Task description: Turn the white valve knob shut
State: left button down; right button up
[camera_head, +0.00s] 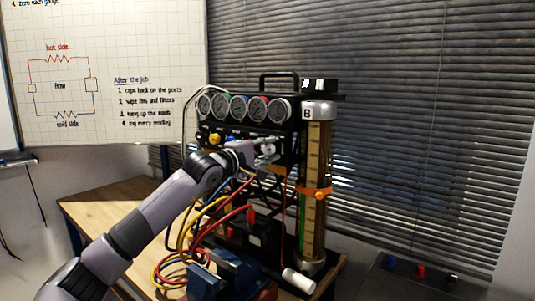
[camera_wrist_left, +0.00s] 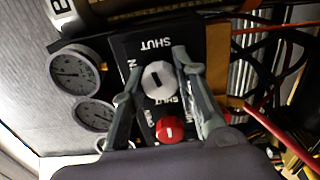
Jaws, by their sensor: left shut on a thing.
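The white valve knob (camera_wrist_left: 158,80) is round and sits on a black panel (camera_wrist_left: 135,47) with "SHUT" lettering, in the left wrist view. My left gripper (camera_wrist_left: 156,77) has one finger on each side of this knob and is shut on it. A red knob (camera_wrist_left: 169,129) sits beside the white one, closer to my palm and between the fingers. In the head view my left gripper (camera_head: 262,152) is at the front of the rig, below the gauges, and the white knob cannot be made out there. My right gripper is not in view.
A row of round gauges (camera_head: 246,108) tops the black rig. A tall clear column marked B (camera_head: 314,190) stands at its right. Coloured hoses (camera_head: 200,235) hang below my arm. A yellow knob (camera_head: 214,139) is to the left. The wooden table (camera_head: 100,205) has clear room at left.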

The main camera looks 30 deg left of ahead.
pick_arm(q)
jog(key=shift+f+m, duration=0.15)
jog(key=shift+m, duration=1.05)
jog(key=c, duration=1.2)
grip_release()
jog(key=shift+c, duration=0.2)
jog(key=s, duration=1.2)
jog(key=shift+a, duration=0.4)
